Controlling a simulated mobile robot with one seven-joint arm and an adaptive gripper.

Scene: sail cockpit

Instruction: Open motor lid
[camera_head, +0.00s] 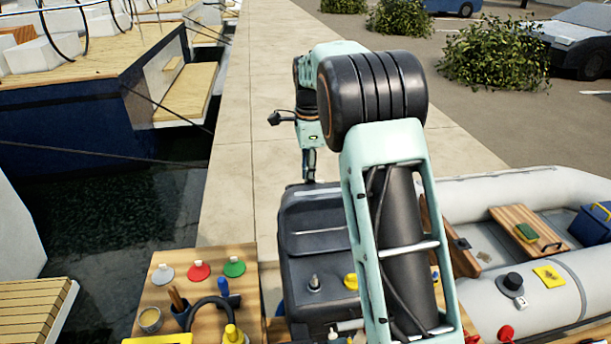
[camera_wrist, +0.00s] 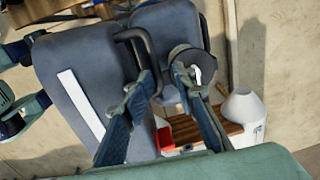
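The motor (camera_head: 318,232) is a dark grey block in the middle of the head view, partly hidden by my arm. Its dark body also fills the upper left of the wrist view (camera_wrist: 65,60), with a pale stripe along one face. A black curved handle (camera_wrist: 128,36) shows on it, running down close to my left fingertip. I cannot tell whether they touch. My gripper (camera_wrist: 160,82) is open, its two fingers apart with nothing visible held between them. In the head view my gripper (camera_head: 309,166) points down at the motor's far edge. I see no clear gap under the lid.
A wooden board (camera_head: 152,290) with coloured caps and tools lies left of the motor. A grey inflatable boat (camera_head: 540,300) is at the right, a moored boat (camera_head: 90,100) at the left. The pavement (camera_head: 245,170) behind is clear. A round dark disc (camera_wrist: 192,62) is beside my right fingertip.

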